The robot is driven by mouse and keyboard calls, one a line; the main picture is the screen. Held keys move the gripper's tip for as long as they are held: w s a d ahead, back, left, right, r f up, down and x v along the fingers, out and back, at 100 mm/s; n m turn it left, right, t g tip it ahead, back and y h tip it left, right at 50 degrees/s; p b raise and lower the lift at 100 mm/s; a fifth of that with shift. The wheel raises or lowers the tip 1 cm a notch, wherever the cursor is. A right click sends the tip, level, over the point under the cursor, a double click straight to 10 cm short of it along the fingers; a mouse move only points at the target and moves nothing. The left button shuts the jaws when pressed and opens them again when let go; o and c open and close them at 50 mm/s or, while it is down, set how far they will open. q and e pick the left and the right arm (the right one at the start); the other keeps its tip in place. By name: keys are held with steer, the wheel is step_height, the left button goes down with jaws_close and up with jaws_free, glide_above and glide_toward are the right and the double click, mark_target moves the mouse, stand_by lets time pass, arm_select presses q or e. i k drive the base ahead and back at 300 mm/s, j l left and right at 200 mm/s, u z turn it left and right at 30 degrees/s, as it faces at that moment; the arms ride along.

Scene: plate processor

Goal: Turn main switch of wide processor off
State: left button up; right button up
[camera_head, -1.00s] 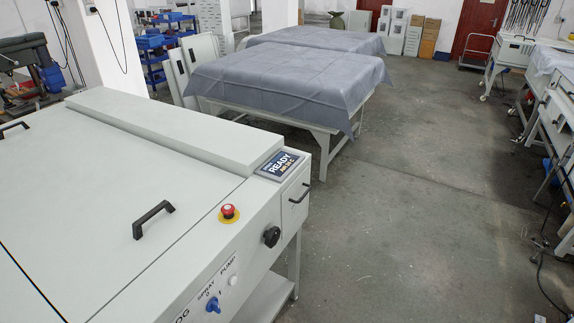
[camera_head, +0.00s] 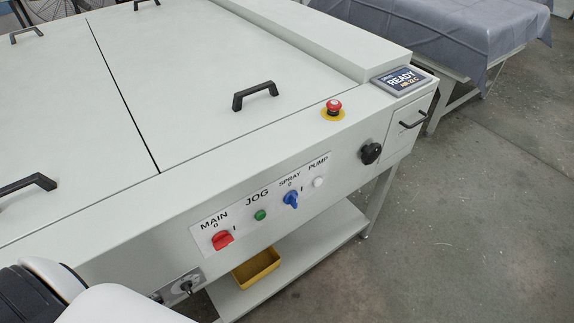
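The wide processor (camera_head: 190,105) is a large pale grey machine filling the left and middle of the head view. Its front face carries a white label strip with the red main switch (camera_head: 222,240) under the word MAIN, with marks 0 and I. The red handle looks tilted, its right end raised toward the I mark. The small display (camera_head: 404,81) on top reads READY. White and black parts of my own arm show at the lower left. Neither of my grippers is in view.
To the right of the main switch are a green jog button (camera_head: 260,215), a blue spray switch (camera_head: 291,199), a white pump button (camera_head: 319,182) and a black knob (camera_head: 371,152). A red emergency stop (camera_head: 334,107) sits on top. A yellow tray (camera_head: 257,268) is below. Floor at right is clear.

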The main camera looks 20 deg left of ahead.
mark_target(221, 239)
steer(key=j+u, duration=0.15)
steer(key=u, duration=0.2)
steer(key=j+u, duration=0.15)
steer(key=u, duration=0.15)
steer(key=i+j+u, duration=0.1)
steer(key=u, duration=0.25)
